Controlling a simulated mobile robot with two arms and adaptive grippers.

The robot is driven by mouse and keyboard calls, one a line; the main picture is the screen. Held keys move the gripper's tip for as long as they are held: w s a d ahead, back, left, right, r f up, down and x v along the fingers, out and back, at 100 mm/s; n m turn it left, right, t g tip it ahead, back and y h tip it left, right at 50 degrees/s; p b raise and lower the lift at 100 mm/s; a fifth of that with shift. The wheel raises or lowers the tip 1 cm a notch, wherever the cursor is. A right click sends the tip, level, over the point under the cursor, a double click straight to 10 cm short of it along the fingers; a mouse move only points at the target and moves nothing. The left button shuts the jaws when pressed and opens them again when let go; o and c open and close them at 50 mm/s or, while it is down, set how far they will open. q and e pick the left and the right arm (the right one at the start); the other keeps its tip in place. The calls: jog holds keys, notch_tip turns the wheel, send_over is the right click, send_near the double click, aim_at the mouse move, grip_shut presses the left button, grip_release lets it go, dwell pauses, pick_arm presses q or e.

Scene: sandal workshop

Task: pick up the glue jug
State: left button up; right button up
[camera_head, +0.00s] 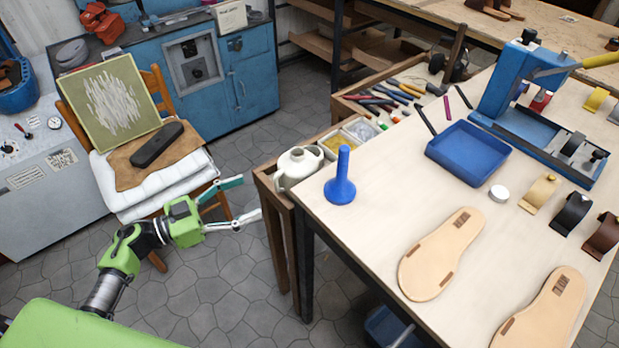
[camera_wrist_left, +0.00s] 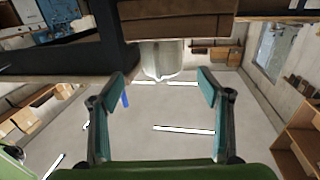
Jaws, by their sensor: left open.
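The glue jug looks to be the white, rounded jug (camera_head: 297,170) with a small lid, standing upright in a wooden side tray at the left edge of the workbench. My left gripper (camera_head: 250,197) is open and empty in the head view, left of the jug and apart from it, with its fingers pointing towards the tray. In the left wrist view, which appears upside down, the white jug (camera_wrist_left: 161,60) shows ahead between the two open fingers of the gripper (camera_wrist_left: 162,82). My right gripper is not in view.
A chair (camera_head: 157,88) with a cushion is behind my left gripper. Sandal soles (camera_head: 440,258) lie on the bench.

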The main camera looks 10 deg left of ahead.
aim_at(282, 183)
pick_arm(q)
jog(key=b+x, duration=0.1)
jog(key=x, duration=0.6)
jog(key=shift+w+f+b, duration=0.15)
jog(key=shift+b, duration=0.15)
jog(key=shift+w+d, duration=0.2)
jog(key=shift+d, duration=0.05)
jog(key=b+x, duration=0.2)
jog(key=x, duration=0.1)
jog(key=b+x, duration=0.1)
jog(key=shift+w+d+f, duration=0.15)
jog(key=shift+w+f, duration=0.15)
jog(key=shift+f, duration=0.1)
jog(key=shift+w+d+r, duration=0.1)
jog(key=shift+w+d, duration=0.15)
jog(key=shift+d, duration=0.05)
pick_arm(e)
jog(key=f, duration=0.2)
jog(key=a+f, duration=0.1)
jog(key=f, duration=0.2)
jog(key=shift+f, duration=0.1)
pick_arm(q)
jog(key=c, duration=1.1)
